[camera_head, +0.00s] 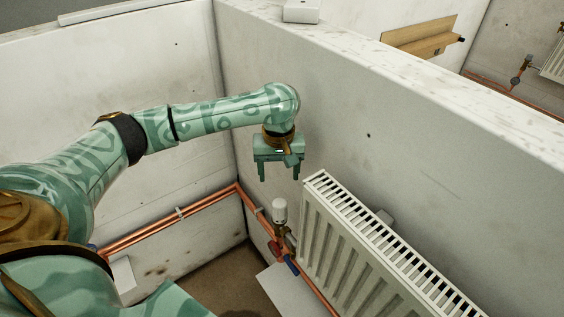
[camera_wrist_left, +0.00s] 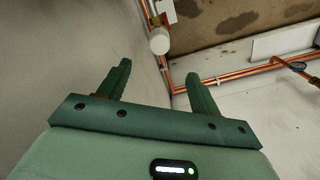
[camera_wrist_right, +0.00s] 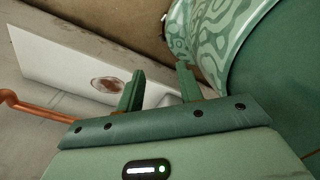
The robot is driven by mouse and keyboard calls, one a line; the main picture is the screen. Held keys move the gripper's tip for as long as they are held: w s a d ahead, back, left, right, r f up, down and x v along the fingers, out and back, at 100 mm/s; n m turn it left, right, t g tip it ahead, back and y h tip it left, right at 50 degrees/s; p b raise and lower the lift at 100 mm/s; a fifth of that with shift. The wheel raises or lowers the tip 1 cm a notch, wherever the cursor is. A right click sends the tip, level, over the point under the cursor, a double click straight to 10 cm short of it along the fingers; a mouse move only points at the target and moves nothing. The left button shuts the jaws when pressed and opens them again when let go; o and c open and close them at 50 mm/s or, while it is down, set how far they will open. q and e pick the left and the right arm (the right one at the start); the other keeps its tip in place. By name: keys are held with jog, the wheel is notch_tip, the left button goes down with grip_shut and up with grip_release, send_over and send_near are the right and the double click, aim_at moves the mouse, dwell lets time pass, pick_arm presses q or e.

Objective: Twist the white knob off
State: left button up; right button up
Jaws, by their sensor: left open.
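The white knob (camera_head: 279,211) is a pale cylinder standing upright on a brass valve (camera_head: 284,238) at the near left end of the radiator. My left gripper (camera_head: 279,174) points down above the knob, with its two fingers apart and empty. The left wrist view shows the knob (camera_wrist_left: 159,42) beyond the gap between the fingertips, not touched by them. My right gripper (camera_wrist_right: 160,70) shows only in its wrist view. Its fingers are apart with nothing between them, near a white board.
A white radiator (camera_head: 375,250) stands to the right against the low partition wall (camera_head: 400,130). Copper pipes (camera_head: 170,222) run along the wall to the valve. A wooden shelf (camera_head: 420,37) is on the far wall. Open air surrounds the left gripper.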

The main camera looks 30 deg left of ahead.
aim_at(279, 203)
pick_arm(q)
notch_tip(279, 203, down, 12)
jog(key=b, duration=0.5)
jog(key=shift+w+r, duration=0.1)
jog(key=shift+f+b, duration=0.35)
jog(key=shift+f, duration=0.35)
jog(key=shift+c, duration=0.3)
jog(key=c, duration=1.1)
jog(key=shift+o, duration=0.2)
jog(key=shift+p, duration=0.6)
jog(key=shift+s+f+p, duration=0.2)
jog(key=shift+s+p, duration=0.05)
jog(key=shift+p, duration=0.05)
